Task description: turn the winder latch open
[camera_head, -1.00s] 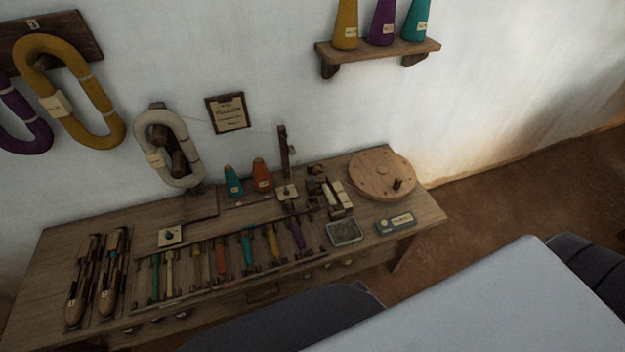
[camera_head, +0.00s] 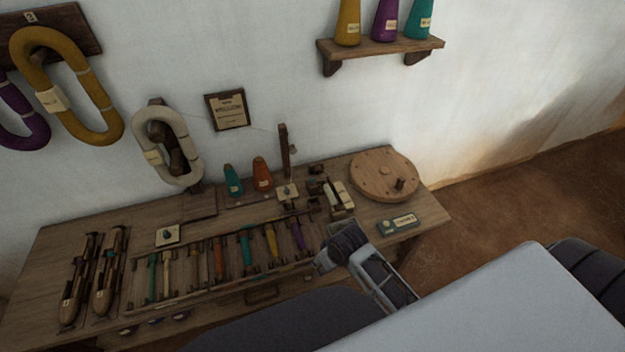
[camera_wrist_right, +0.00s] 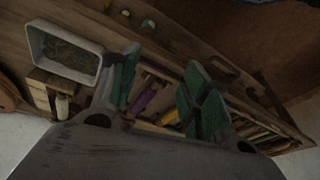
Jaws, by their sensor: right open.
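The winder (camera_head: 335,192), with a pale block and dark wooden parts, stands at the back right of the bench, left of the round wooden wheel (camera_head: 384,175). A pale square plate with a dark knob (camera_head: 287,192) is just left of it. A similar plate and knob (camera_head: 167,235) lies further left. I cannot tell which small part is the latch. My right gripper (camera_head: 337,246) is over the bench's front right, in front of the winder and apart from it. In the right wrist view its green-padded fingers (camera_wrist_right: 160,95) are spread and empty. My left gripper is out of view.
A rack of coloured bobbins (camera_head: 220,262) lies left of my right gripper. A metal-rimmed tray (camera_wrist_right: 65,52) is close to it in the wrist view. A teal labelled box (camera_head: 400,223) sits at the right edge. Small cones (camera_head: 262,174) and an upright post (camera_head: 284,150) stand behind.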

